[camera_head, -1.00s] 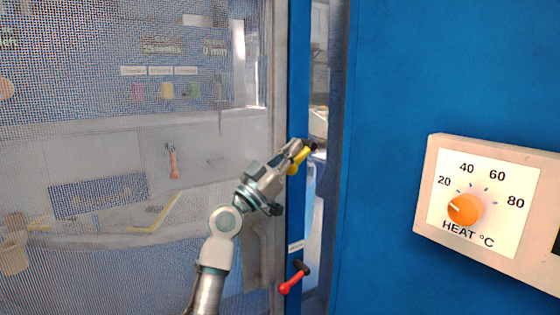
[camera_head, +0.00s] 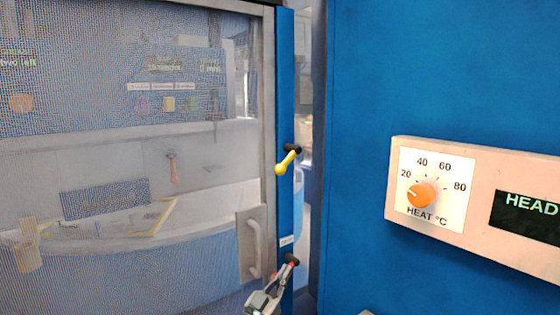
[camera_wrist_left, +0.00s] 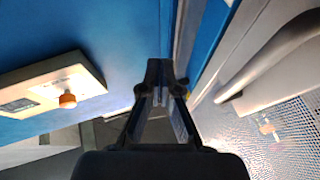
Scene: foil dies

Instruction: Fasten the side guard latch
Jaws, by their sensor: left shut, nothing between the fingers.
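The mesh side guard (camera_head: 262,120) fills the left of the head view, its frame edge beside a narrow blue post (camera_head: 285,110). A yellow latch lever (camera_head: 287,161) on a black pivot sits on the post, slanting down to the left. Lower on the post, a red-handled lever (camera_head: 291,265) on a black pivot is mostly hidden behind my left gripper (camera_head: 279,284). The left gripper is shut and empty, at the red lever; contact cannot be told. Its dark fingers show in the left wrist view (camera_wrist_left: 160,82), with no latch visible between them. My right gripper is not in view.
A grey pull handle (camera_head: 256,248) stands out from the guard, left of my gripper. A heat dial panel (camera_head: 430,190) juts from the blue wall (camera_head: 420,70) at right. A small pale label (camera_head: 286,241) sits above the red lever. A narrow gap lies right of the post.

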